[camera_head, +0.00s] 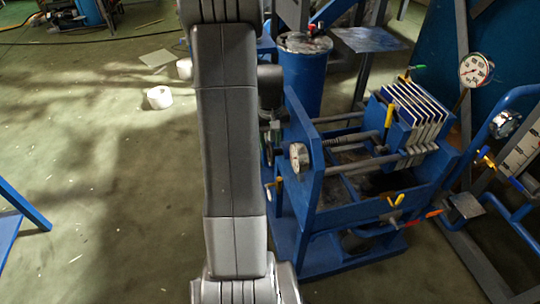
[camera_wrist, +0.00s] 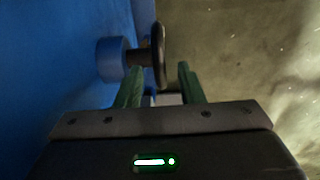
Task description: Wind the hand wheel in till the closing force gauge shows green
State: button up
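The hand wheel (camera_wrist: 159,55) shows nearly edge-on in the wrist view, dark and thin, on a short shaft from a round blue boss (camera_wrist: 112,59). My gripper (camera_wrist: 160,68) has its two green fingers apart, one on each side of the wheel's lower rim as seen here. I cannot tell whether either finger touches the rim. In the head view my arm covers the wheel's surroundings. A round white gauge (camera_head: 298,157) sits at the near end plate of the blue press (camera_head: 310,205). Its needle and any green band are too small to read.
White plates (camera_head: 417,105) stand in the press's far end. A blue drum (camera_head: 305,75) stands behind it. Another dial gauge (camera_head: 475,70) and blue pipework are at the right.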

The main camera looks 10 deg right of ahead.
aim_at(270, 154)
notch_tip(270, 154, down, 6)
jog(key=shift+f, duration=0.2)
jog(key=shift+c, duration=0.2)
jog(key=shift+b, duration=0.3)
grip_shut()
